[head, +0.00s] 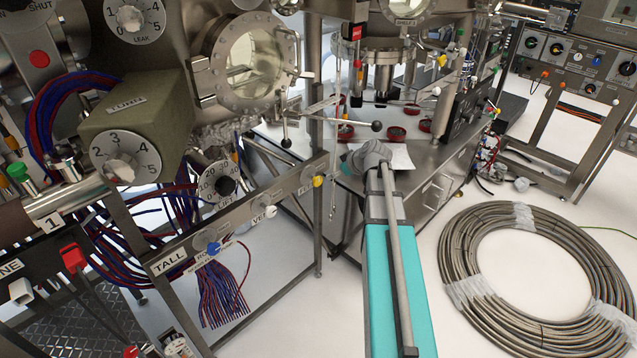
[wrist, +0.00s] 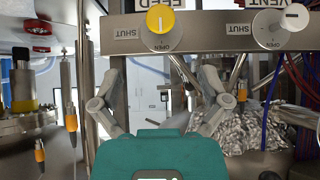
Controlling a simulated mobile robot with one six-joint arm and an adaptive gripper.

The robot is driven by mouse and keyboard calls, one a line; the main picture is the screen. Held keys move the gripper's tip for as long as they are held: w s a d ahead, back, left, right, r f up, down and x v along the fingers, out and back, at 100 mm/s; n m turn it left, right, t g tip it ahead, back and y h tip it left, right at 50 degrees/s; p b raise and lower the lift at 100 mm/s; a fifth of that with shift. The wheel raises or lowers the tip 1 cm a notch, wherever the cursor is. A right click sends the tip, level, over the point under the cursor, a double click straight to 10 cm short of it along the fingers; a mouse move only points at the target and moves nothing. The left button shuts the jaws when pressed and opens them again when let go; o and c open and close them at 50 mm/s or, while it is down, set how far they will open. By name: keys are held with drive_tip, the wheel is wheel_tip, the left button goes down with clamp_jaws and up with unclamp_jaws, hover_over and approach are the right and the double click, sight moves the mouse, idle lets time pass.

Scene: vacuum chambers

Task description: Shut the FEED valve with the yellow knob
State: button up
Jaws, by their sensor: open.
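The yellow FEED knob (head: 318,181) is at the right end of the metal valve rail in the head view. In the head view the grey end of my arm is right of the knob; the fingers cannot be made out there.
The white VENT knob (wrist: 293,17) sits beside the yellow one; it also shows in the head view (head: 271,211). A blue knob (head: 214,248) is farther left on the rail. A thin rod (head: 334,120) hangs near the yellow knob. A hose coil (head: 535,270) lies on the floor.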

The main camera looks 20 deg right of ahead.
sight(319, 180)
drive_tip(key=shift+b+x, duration=4.25)
drive_tip(key=shift+x, duration=2.05)
drive_tip(key=c, duration=1)
drive_tip(key=shift+d, duration=0.15)
drive_tip(key=shift+c, duration=0.7)
